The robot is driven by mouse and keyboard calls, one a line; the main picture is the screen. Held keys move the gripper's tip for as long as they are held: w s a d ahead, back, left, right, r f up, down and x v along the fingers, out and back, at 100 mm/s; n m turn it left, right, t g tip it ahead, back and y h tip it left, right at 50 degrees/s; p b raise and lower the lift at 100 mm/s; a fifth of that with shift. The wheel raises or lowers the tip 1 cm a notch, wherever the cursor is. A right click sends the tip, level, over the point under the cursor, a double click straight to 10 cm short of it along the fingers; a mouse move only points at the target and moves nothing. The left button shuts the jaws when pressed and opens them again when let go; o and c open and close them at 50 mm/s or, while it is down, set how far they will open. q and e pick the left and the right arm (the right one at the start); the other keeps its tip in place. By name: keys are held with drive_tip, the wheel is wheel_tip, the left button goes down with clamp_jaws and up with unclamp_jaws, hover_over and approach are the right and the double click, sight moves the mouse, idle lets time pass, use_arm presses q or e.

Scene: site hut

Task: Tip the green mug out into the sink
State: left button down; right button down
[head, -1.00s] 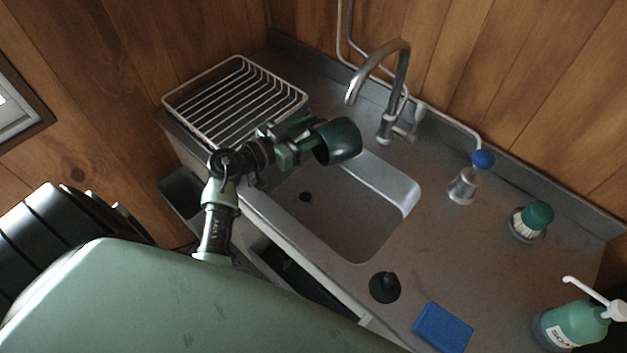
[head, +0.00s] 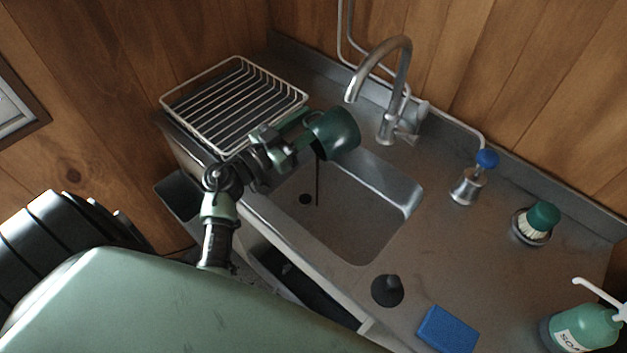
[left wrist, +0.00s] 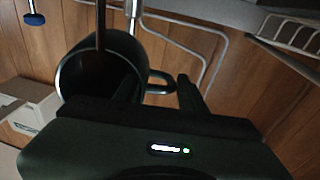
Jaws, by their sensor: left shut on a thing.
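The green mug (head: 338,133) is tilted over the left end of the sink (head: 365,225), clear of its basin. A thin brown stream (head: 318,182) falls from it into the basin near the drain hole (head: 306,199). My left gripper (head: 300,130) is shut on the mug's handle. In the left wrist view, the mug (left wrist: 72,75) shows its dark inside and the brown stream (left wrist: 101,25) at its rim. The handle (left wrist: 160,82) lies between the fingers of the gripper (left wrist: 160,92). My right gripper is out of view.
A wire dish rack (head: 225,110) stands left of the sink. The faucet (head: 390,95) rises behind it. A black plug (head: 387,290), a blue sponge (head: 447,330), a green brush (head: 541,218) and a soap bottle (head: 582,328) are to the right.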

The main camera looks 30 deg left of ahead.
use_arm(q)
drive_tip(key=shift+s+r+t, duration=0.1)
drive_tip(key=shift+r+t, duration=0.2)
drive_tip(key=shift+r, duration=0.3)
drive_tip(key=w+d+f+g+y+p, duration=0.2)
drive_tip(key=g+p, duration=0.4)
drive_tip(key=g, duration=0.3)
drive_tip(key=w+d+f+m+g+y+p, duration=0.1)
drive_tip(key=w+d+f+g+y+p, duration=0.1)
drive_tip(key=w+f+g+y+p, duration=0.2)
drive_tip(key=shift+w+d+m+g+y+p, duration=0.3)
drive_tip(key=shift+w+g+p, duration=0.6)
drive_tip(key=shift+w+g, duration=1.45)
